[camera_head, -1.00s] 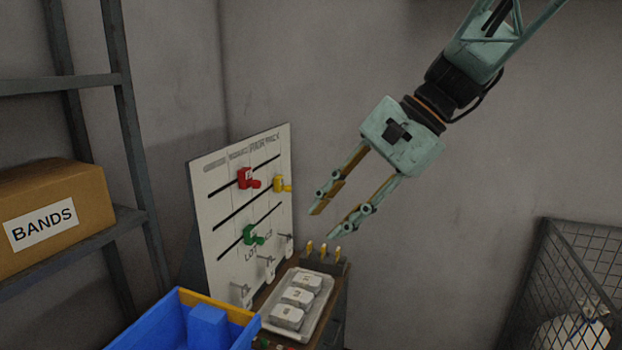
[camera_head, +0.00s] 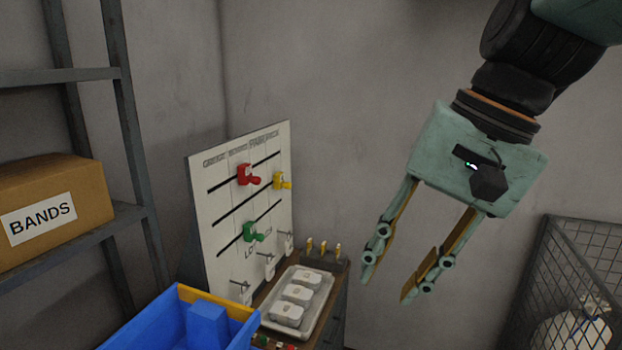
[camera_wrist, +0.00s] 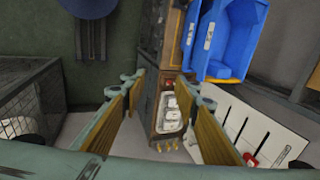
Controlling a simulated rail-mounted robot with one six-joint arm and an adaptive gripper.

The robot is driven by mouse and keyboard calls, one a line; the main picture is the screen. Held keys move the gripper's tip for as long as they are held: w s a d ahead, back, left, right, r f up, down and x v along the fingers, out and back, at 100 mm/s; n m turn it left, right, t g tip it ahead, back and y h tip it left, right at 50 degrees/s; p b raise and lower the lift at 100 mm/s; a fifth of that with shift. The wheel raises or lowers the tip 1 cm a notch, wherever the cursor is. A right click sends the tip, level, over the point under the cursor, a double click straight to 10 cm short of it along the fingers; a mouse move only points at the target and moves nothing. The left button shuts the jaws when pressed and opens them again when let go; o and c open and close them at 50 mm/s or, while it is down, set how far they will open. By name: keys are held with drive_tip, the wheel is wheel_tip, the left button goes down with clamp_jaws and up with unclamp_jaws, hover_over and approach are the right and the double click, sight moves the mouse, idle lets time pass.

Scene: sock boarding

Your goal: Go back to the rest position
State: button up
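My gripper (camera_head: 388,285) hangs in the air at the right of the head view, in front of the bare wall. Its two fingers are spread apart with nothing between them. In the wrist view, my gripper (camera_wrist: 165,115) also shows open, with the fingers on either side of the view of the bench below. It touches nothing.
A white board (camera_head: 222,225) with red, yellow and green sliders stands left of my gripper. A tray (camera_head: 318,309) with white blocks lies beside it. A blue bin (camera_head: 160,318), a shelf with a BANDS box (camera_head: 84,190) and a wire cage (camera_head: 545,265) stand around.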

drive_tip(key=s+d+f+n+t+h, duration=0.1)
drive_tip(key=s+d+f+n, duration=0.1)
drive_tip(key=s+d, duration=0.2)
drive_tip(key=s+d+f+n+t+h+b, duration=0.1)
drive_tip(key=s+d, duration=0.4)
drive_tip(key=s, duration=0.5)
drive_tip(key=shift+d+f+n+h, duration=0.15)
drive_tip(key=shift+f+n+h, duration=0.45)
drive_tip(key=shift+f+h, duration=0.15)
